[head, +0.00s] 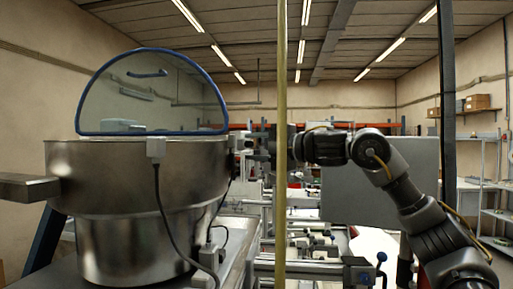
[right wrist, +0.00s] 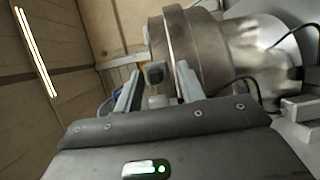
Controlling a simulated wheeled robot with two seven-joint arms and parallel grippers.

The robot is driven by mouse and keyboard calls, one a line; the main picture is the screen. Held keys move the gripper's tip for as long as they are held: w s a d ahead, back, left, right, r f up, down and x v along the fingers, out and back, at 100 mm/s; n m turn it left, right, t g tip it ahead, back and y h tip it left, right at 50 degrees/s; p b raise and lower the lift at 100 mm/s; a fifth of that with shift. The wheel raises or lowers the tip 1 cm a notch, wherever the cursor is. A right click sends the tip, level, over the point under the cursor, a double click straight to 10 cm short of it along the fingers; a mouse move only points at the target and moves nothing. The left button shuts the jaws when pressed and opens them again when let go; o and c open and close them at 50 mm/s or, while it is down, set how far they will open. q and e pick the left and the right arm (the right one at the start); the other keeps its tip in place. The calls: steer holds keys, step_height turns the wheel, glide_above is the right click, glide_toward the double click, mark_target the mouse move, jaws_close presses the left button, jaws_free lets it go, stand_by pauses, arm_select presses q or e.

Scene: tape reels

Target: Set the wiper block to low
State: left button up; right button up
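A large steel bowl (head: 110,190) stands at the left in the head view; its wall also shows in the right wrist view (right wrist: 205,50). A small dark block (right wrist: 154,74) with a paler face sits at the bowl's side in the right wrist view; it may be the wiper block, but I cannot read its setting. My right gripper (head: 243,143) reaches in from the right to the bowl's right side. In the right wrist view its two fingers (right wrist: 157,88) are apart, on either side of the block, with gaps visible. My left gripper is not in view.
A clear guard with a blue frame (head: 150,132) stands over the bowl. A grey box with a cable (head: 156,147) is on the bowl's front rim. A thin yellowish post (head: 281,200) stands in front of my right arm. Machine rails (head: 310,268) lie below; shelves stand right.

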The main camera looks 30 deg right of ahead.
steer(key=b+v, duration=0.3)
steer(key=v, duration=0.8)
steer(key=shift+b, duration=0.3)
